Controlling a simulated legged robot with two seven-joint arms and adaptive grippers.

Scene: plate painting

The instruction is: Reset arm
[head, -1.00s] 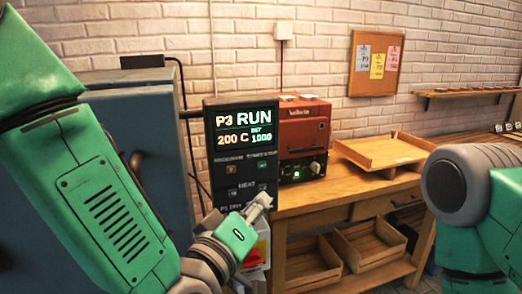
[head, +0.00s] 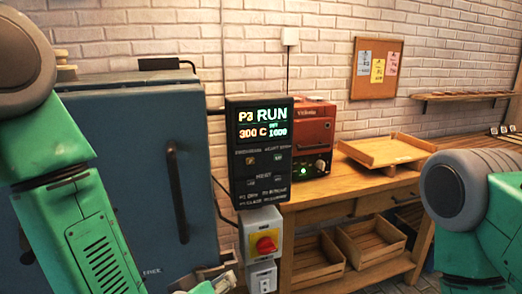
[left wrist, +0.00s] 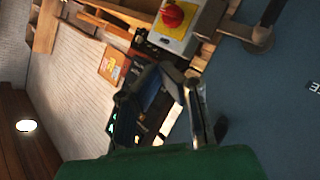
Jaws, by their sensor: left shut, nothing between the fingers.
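My left arm comes in from the left of the head view. Its gripper (head: 222,274) is low in the picture, partly cut off by the bottom edge, in front of the blue-grey kiln (head: 150,180). In the left wrist view the gripper fingers (left wrist: 168,75) are shut with nothing between them. The dark control panel (head: 262,150) reads P3 RUN, 300 C, set 1000. Below it is a red knob on a yellow plate (head: 265,244), which also shows in the left wrist view (left wrist: 173,15). My right arm shows at the right edge; its gripper is out of view.
The kiln door handle (head: 177,192) stands out close to my left arm. A wooden bench (head: 330,190) bears a red box-shaped device (head: 312,130) and an empty wooden tray (head: 385,151). Two wooden crates sit below. A pinboard (head: 376,68) hangs on the brick wall.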

